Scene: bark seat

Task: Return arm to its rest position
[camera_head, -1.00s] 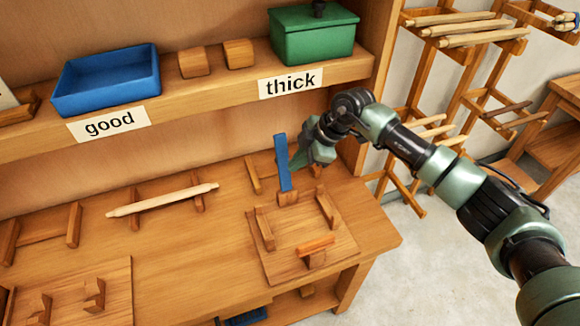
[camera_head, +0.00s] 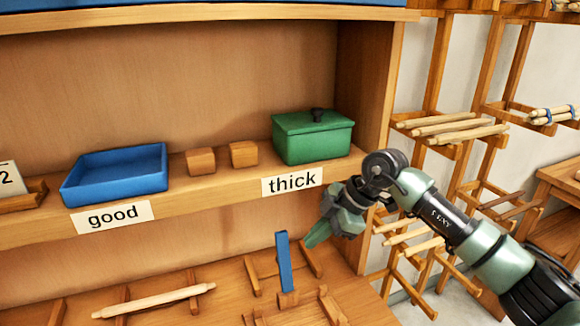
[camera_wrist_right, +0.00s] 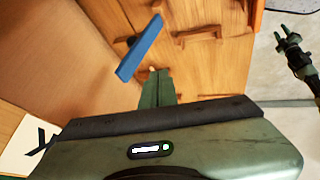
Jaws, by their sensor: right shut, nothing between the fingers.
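My right arm reaches in from the right in the head view. Its green gripper (camera_head: 314,236) is shut and empty, just below the shelf edge and beside the upright blue bar (camera_head: 284,262). A gap shows between its fingers and the bar. In the right wrist view the closed fingers (camera_wrist_right: 158,88) lie together with nothing between them, and the blue bar (camera_wrist_right: 140,48) is ahead of them. My left gripper is outside the head view.
The shelf holds a blue tray (camera_head: 117,176), two wooden blocks (camera_head: 201,162) and a green lidded box (camera_head: 312,139). A pale rod (camera_head: 152,301) lies across supports on the bench. Wooden racks (camera_head: 448,126) with rods stand behind my arm. Some floor (camera_head: 452,292) is clear at right.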

